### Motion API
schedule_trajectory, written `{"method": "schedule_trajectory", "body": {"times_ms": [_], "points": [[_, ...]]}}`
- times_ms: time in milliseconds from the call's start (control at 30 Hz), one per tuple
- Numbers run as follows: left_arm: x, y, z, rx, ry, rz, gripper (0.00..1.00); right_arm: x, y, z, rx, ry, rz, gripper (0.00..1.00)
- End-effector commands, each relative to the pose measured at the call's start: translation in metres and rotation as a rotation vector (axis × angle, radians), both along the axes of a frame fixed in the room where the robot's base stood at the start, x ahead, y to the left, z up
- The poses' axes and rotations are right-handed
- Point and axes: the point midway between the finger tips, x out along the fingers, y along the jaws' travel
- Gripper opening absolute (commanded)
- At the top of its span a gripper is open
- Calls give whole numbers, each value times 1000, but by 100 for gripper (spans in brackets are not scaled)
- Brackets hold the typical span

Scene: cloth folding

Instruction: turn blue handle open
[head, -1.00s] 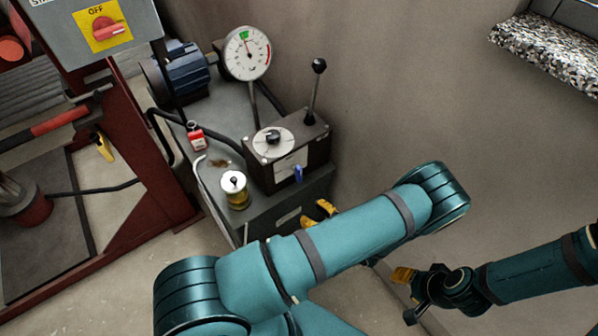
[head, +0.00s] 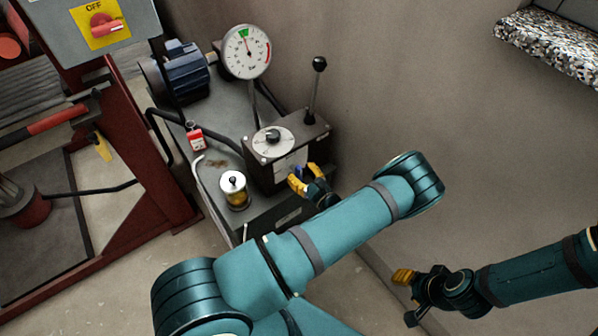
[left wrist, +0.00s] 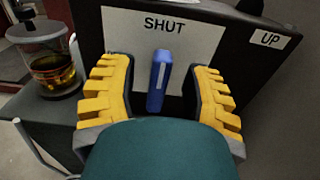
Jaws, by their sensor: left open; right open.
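The blue handle (left wrist: 159,80) stands nearly upright, tilted slightly, on the front of the dark control box, below the word SHUT on a white plate (left wrist: 190,38). In the head view only a bit of the blue handle (head: 299,171) shows between the yellow fingers. My left gripper (left wrist: 159,95) is open, with one finger on each side of the handle and a gap on both sides. It also shows in the head view (head: 306,178) at the box front. My right gripper (head: 408,296) is open and empty at the lower right, away from the box.
The control box (head: 262,172) carries a round dial (head: 273,141) and a black-knobbed lever (head: 315,90). A glass jar with yellow fluid (head: 235,190) stands left of it. A pressure gauge (head: 246,51) and a blue motor (head: 184,72) are behind. The wall is close on the right.

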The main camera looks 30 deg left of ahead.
Motion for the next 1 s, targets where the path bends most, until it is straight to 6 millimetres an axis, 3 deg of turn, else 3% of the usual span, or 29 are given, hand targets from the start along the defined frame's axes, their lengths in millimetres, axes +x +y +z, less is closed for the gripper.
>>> {"method": "schedule_trajectory", "body": {"times_ms": [200, 467, 567, 600, 633, 1000], "points": [[5, 12, 0, 1, -1, 0, 48, 1, 0, -2, 0, -1, 0, 47], [5, 13, 0, 0, -1, 0, 48, 0, 0, -2, 0, -1, 0, 47], [5, 12, 0, 0, -1, 0, 19, 0, 0, -2, 0, -1, 0, 47], [5, 12, 0, 0, -1, 0, 5, 0, 0, -2, 0, -1, 0, 47], [5, 12, 0, 0, -1, 0, 0, 0, 0, -2, 0, -1, 0, 47], [5, 13, 0, -3, -8, 0, 0, 0, 0, -2, 0, -1, 0, 47]]}}
